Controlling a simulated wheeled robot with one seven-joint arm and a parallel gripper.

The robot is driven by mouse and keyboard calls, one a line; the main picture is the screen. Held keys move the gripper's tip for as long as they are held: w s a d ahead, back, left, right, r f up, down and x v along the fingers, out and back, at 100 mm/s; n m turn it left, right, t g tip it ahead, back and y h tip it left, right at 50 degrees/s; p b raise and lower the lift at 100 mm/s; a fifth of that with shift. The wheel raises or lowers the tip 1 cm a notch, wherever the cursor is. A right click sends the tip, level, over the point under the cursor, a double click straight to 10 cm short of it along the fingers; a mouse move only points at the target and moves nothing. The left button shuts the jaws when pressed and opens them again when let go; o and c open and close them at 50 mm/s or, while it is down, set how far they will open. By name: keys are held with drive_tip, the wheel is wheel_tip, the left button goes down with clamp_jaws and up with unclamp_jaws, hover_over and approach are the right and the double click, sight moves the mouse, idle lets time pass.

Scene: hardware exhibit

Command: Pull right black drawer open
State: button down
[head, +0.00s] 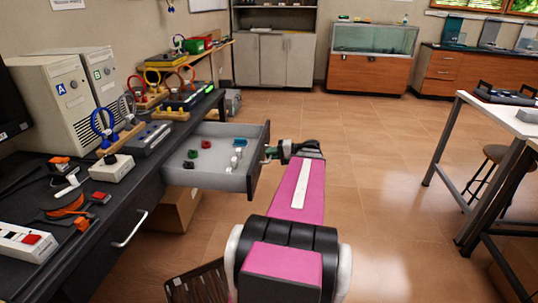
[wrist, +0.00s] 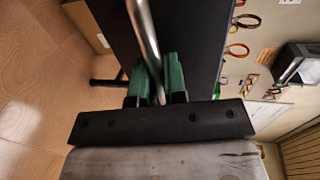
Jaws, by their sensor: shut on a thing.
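The right black drawer (head: 259,172) stands pulled out from the dark desk in the head view. Its grey interior holds several small green, red, black and white pieces. My gripper (head: 271,152) is at the outer face of the drawer front. In the wrist view, the green fingers of my gripper (wrist: 159,80) are shut on the silver bar handle (wrist: 143,28), with the black drawer front (wrist: 190,35) behind it. The handle is hidden in the head view.
Another closed drawer with a silver handle (head: 130,229) is nearer on the same desk. A cardboard box (head: 180,209) is below the open drawer. Tiled floor to the right is clear up to a white-topped table (head: 497,115) and a stool (head: 495,155).

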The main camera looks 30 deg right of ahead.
drive_tip(key=c, duration=1.2)
unclamp_jaws()
drive_tip(key=v, duration=1.1)
drive_tip(key=shift+f, duration=0.1)
